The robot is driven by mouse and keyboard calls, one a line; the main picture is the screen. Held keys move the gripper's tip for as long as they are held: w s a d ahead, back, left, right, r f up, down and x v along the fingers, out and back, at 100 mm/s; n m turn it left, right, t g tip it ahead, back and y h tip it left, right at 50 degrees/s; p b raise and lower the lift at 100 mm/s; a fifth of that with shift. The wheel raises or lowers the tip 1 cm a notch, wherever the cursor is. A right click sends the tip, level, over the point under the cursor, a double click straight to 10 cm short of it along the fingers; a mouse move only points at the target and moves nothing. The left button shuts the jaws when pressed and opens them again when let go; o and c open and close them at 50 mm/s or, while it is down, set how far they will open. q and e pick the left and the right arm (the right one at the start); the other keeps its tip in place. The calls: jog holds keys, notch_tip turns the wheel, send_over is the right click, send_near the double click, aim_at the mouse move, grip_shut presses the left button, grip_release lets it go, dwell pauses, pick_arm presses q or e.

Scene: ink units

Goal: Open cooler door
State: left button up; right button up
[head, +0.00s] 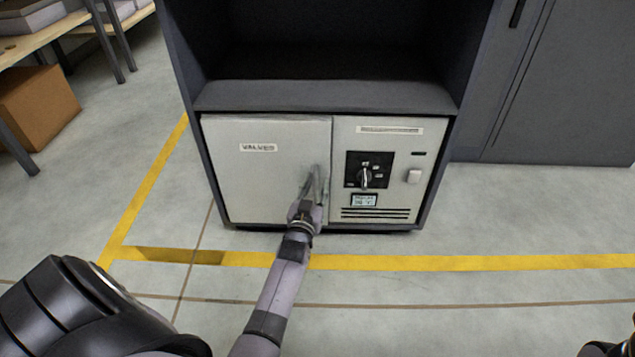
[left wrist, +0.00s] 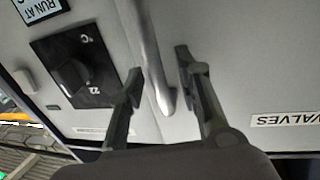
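The cooler door (head: 255,180) is a pale grey panel labelled VALVES, low in a dark cabinet. It looks shut, flush with the control panel beside it. Its upright metal handle (left wrist: 151,60) is near the door's right edge in the head view. My left gripper (head: 316,180) is at this handle. In the left wrist view its two fingers (left wrist: 158,78) stand apart, one on each side of the handle's lower end, with visible gaps. In the head view the gripper partly hides the handle. A dark piece of my right arm shows at the bottom right corner; its fingers cannot be made out.
The control panel (head: 389,137) with a black dial (head: 366,176), small display and vent slots is right of the door. An open dark shelf space (head: 330,50) is above. A cardboard box (head: 38,105) and shelving stand at left. The floor before the cabinet is clear, with yellow lines.

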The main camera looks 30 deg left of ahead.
pick_arm(q)
jog(key=shift+c, duration=0.2)
grip_shut()
dwell(0.7)
